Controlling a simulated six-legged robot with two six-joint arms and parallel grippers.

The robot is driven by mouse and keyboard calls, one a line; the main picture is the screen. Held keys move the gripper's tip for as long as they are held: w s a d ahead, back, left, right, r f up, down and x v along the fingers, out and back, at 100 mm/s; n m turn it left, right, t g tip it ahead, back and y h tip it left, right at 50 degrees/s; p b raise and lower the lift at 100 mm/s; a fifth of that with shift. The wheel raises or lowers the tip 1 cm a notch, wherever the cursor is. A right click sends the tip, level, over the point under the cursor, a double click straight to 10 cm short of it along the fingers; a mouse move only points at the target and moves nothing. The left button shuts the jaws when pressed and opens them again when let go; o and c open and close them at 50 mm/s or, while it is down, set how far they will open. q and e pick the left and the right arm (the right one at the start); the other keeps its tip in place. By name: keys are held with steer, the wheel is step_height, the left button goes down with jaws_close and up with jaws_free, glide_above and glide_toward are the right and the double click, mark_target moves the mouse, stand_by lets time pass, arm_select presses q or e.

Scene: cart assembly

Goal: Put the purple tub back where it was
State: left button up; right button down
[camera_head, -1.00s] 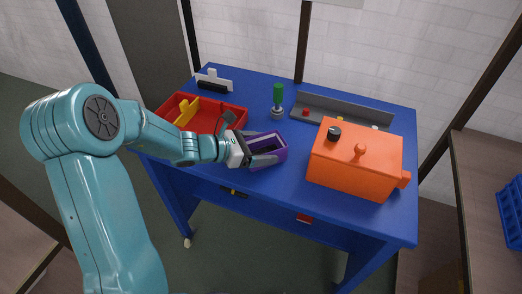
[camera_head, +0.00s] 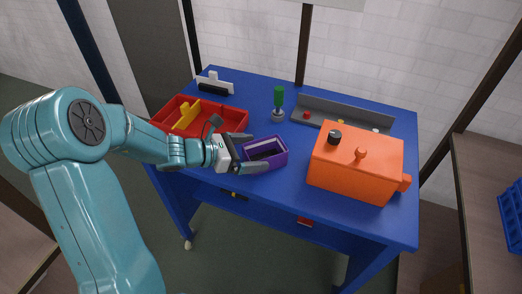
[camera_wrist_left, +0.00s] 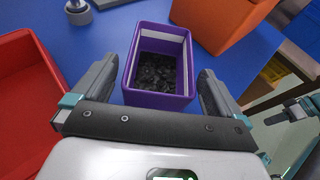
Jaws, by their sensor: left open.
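The purple tub (camera_head: 265,154) stands upright on the blue cart top, between the red tray and the orange box. In the left wrist view the purple tub (camera_wrist_left: 158,68) is open at the top and holds dark, lumpy contents. My left gripper (camera_head: 250,153) is open at the tub's left side in the head view. In the left wrist view the left gripper's fingers (camera_wrist_left: 155,88) are spread on either side of the tub's near end. I cannot tell whether they touch it.
A red divided tray (camera_head: 235,122) lies left of the tub, and an orange box (camera_head: 352,172) with a knob stands right. The blue cart top (camera_head: 285,185) is bare in front.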

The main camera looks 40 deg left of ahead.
arm_select(q)
steer(key=v, duration=0.8)
steer(key=shift+s+a+r+p, duration=0.15)
steer(key=shift+s+p, duration=0.1)
steer(key=shift+p, duration=0.05)
